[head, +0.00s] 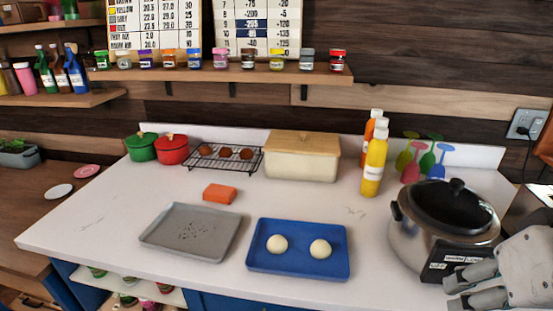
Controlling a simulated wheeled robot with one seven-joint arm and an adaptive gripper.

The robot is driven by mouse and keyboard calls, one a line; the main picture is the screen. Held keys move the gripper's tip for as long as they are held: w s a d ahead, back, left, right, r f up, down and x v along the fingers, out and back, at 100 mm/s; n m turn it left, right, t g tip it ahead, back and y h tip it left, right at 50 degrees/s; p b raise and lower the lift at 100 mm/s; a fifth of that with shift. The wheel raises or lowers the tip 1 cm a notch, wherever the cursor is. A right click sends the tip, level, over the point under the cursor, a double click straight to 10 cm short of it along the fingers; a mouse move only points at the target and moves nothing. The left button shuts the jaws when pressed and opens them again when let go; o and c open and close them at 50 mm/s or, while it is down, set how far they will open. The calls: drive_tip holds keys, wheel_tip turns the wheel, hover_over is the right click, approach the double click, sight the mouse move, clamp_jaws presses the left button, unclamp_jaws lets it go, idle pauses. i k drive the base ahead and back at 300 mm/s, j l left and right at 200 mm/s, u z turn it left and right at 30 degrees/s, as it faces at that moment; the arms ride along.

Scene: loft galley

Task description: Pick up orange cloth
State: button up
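The orange cloth (220,194) looks like a small folded block. It lies flat on the white counter, behind the grey tray and in front of the wire rack, with nothing on it. My gripper (462,290) is at the lower right corner, in front of the slow cooker and far to the right of the cloth. Its two fingers point left with a gap between them, and nothing shows in the gap.
A grey tray (163,235) and a blue tray (300,263) with two dough balls lie in front. A wire rack (200,165), a bread box (300,160) and bottles (374,168) stand behind. A slow cooker (418,240) stands right. Counter left of the cloth is clear.

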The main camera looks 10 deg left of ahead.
sight(217, 192)
drive_tip(key=i+j+z, duration=0.1)
drive_tip(key=j, duration=0.55)
drive_tip(key=i+j+z, duration=0.1)
drive_tip(key=j, duration=0.5)
drive_tip(key=i+j+z, duration=0.1)
drive_tip(key=j, duration=0.55)
drive_tip(key=i+j+z, duration=0.1)
drive_tip(key=j, duration=0.55)
